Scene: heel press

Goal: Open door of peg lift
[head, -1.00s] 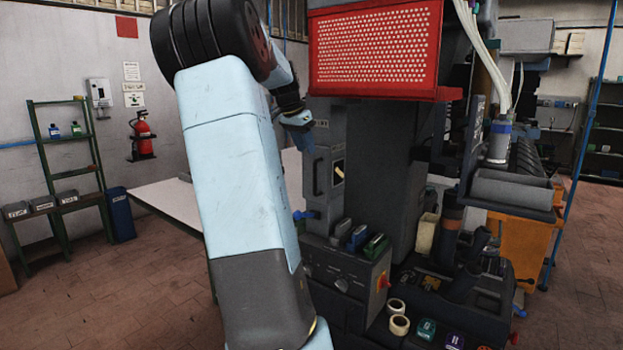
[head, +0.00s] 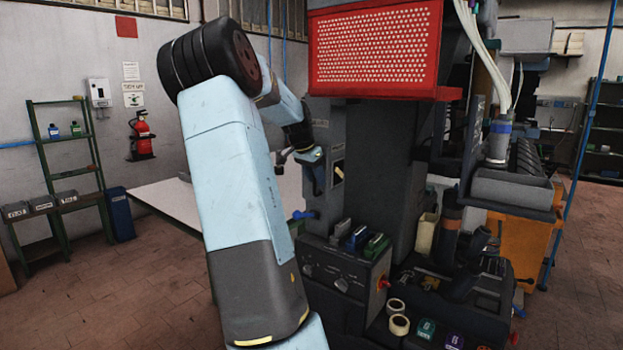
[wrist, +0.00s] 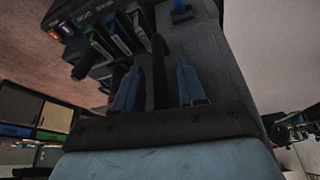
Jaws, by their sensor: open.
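The peg lift is a grey upright box on the machine, and its door (head: 337,145) faces my arm in the head view. A small window with a pale peg-like piece (head: 339,168) shows at its right side. My gripper (head: 318,182) is in front of the door and hides the handle there. In the wrist view, my gripper (wrist: 159,72) is open, with its two blue fingers apart. A dark bar, seemingly the door handle (wrist: 158,60), stands between the fingers with gaps visible on both sides. The door looks shut.
A control box (head: 340,275) with knobs and several coloured blocks sits below the door. A blue knob (head: 304,214) sticks out beside it. A red perforated guard (head: 375,50) hangs above. A white table (head: 160,198) stands behind my arm.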

